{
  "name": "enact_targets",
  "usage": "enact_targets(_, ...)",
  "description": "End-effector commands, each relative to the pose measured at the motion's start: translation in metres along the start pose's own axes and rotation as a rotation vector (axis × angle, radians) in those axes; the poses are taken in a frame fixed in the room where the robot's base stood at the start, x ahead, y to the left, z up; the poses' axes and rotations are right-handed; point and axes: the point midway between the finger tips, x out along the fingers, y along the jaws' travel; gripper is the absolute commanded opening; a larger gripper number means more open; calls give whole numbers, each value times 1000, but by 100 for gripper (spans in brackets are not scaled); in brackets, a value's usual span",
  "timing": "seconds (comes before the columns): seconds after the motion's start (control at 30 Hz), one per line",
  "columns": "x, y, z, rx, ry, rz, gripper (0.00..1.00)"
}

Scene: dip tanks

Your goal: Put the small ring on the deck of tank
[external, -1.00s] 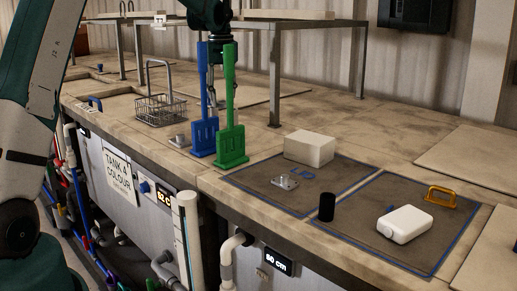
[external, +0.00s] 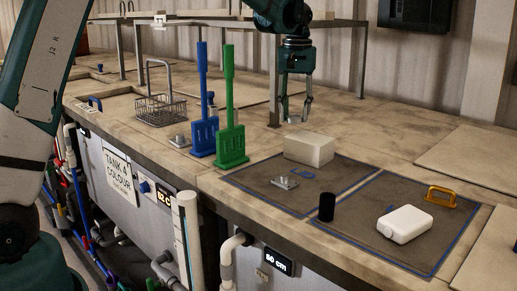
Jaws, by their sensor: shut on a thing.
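My gripper (external: 294,118) hangs from above, fingers down, behind the white block and to the right of the green paddle. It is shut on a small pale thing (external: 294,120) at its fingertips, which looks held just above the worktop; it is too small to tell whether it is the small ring. No other ring can be made out. The tank deck (external: 112,117) is the worn beige top on the left, above the front sign reading "TANK 4 COLOUR" (external: 119,178).
A blue paddle (external: 203,138) and a green paddle (external: 230,146) stand upright at the deck's front. A wire basket (external: 160,109) is further left. A white block (external: 309,149), metal plate (external: 285,182), black cylinder (external: 327,207) and white canister (external: 404,224) rest at right. A raised frame (external: 273,85) stands behind.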

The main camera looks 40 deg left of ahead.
Motion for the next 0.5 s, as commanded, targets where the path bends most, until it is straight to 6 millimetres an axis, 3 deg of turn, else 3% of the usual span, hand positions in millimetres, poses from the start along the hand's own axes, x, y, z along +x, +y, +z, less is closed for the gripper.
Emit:
enact_targets(0.1, 0, 33, 19, 75, 0, 0, 20)
enact_targets(0.5, -1, 130, 89, 320, 0, 0, 20)
